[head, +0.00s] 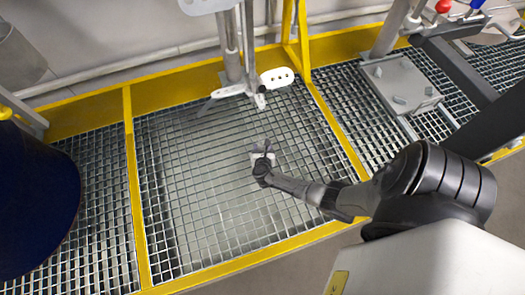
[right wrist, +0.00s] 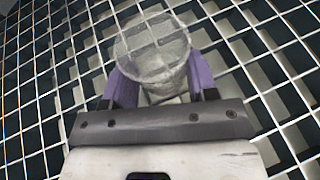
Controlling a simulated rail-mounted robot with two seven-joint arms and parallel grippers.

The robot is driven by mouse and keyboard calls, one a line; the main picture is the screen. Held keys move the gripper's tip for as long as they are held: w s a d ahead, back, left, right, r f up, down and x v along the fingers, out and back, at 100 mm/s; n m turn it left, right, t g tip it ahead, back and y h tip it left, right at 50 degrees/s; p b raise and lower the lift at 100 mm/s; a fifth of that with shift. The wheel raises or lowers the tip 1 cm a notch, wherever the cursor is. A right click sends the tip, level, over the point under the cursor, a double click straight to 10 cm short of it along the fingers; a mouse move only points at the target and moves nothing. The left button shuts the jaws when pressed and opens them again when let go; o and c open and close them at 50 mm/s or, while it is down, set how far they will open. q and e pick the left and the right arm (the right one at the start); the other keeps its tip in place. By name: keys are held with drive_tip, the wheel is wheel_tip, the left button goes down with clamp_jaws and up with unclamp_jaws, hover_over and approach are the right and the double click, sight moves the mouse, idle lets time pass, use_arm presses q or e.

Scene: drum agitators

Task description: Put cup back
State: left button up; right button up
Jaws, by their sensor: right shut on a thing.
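My right gripper (head: 263,158) hangs over the middle of the metal grating. In the right wrist view its purple fingers (right wrist: 162,85) are shut on a clear, see-through cup (right wrist: 153,42). The cup's round rim faces away from my wrist, and the grating shows through it. In the head view the cup is too small and clear to make out well. My left gripper is in neither view.
An agitator shaft with white paddles (head: 277,77) stands behind my right gripper. Yellow frame bars (head: 132,180) divide the grating (head: 200,200). A dark blue drum (head: 35,200) stands at the left, and a grey plate (head: 400,82) lies at the back right.

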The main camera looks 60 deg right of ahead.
idle(0.3)
drive_tip(key=shift+f, duration=0.2)
drive_tip(key=o, duration=0.9)
drive_tip(key=shift+r, duration=0.1)
